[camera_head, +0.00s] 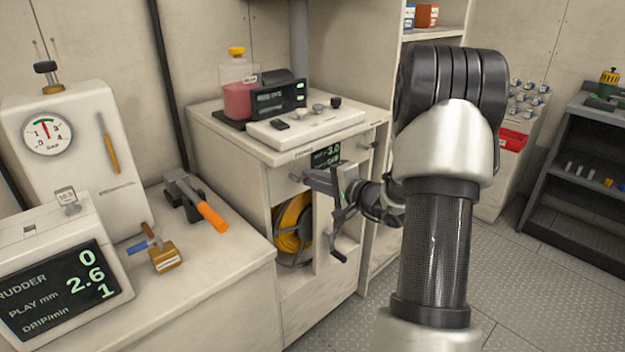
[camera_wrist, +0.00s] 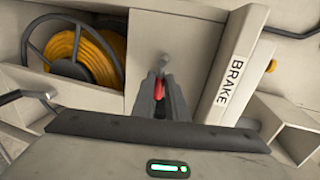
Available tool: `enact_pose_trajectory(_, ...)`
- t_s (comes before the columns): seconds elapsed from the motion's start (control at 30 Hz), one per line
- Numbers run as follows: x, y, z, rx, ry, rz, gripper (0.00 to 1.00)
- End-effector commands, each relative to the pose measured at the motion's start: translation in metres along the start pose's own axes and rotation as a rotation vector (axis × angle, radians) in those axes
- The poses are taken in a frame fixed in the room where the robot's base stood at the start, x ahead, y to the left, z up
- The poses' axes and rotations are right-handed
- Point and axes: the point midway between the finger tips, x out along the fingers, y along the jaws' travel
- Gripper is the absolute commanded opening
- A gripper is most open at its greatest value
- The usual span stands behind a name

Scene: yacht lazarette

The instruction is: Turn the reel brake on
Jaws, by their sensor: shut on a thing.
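The reel (camera_head: 291,228) with a yellow-orange hose sits in an opening in the cream cabinet's front. It also shows in the wrist view (camera_wrist: 84,54) at upper left. My gripper (camera_wrist: 160,88) is in front of the cabinet, to the right of the reel. Its fingers are shut on a small red brake lever (camera_wrist: 159,89), mostly hidden between them. A panel lettered BRAKE (camera_wrist: 232,84) stands just right of the fingers. In the head view my gripper (camera_head: 318,181) is seen from the side, and the lever is hidden there.
A crank handle (camera_head: 339,256) hangs by the reel opening, close to my gripper. A bench with an orange-handled tool (camera_head: 212,216) and a rudder display (camera_head: 66,290) is at left. A dark shelf (camera_head: 580,180) stands at right. The metal floor (camera_head: 520,280) is clear.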

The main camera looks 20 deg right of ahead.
Motion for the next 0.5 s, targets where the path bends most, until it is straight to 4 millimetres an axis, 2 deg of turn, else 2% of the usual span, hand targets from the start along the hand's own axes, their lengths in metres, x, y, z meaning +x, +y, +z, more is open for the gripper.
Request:
enact_pose_trajectory(0.03,-0.0002,-0.0009,-0.0011,-0.001,0.003,-0.001,0.15)
enact_pose_trajectory(0.13,-0.0002,-0.0008,-0.0011,-0.001,0.003,-0.001,0.31)
enact_pose_trajectory(0.5,-0.0042,-0.0006,-0.0009,0.0,0.002,0.0,0.32)
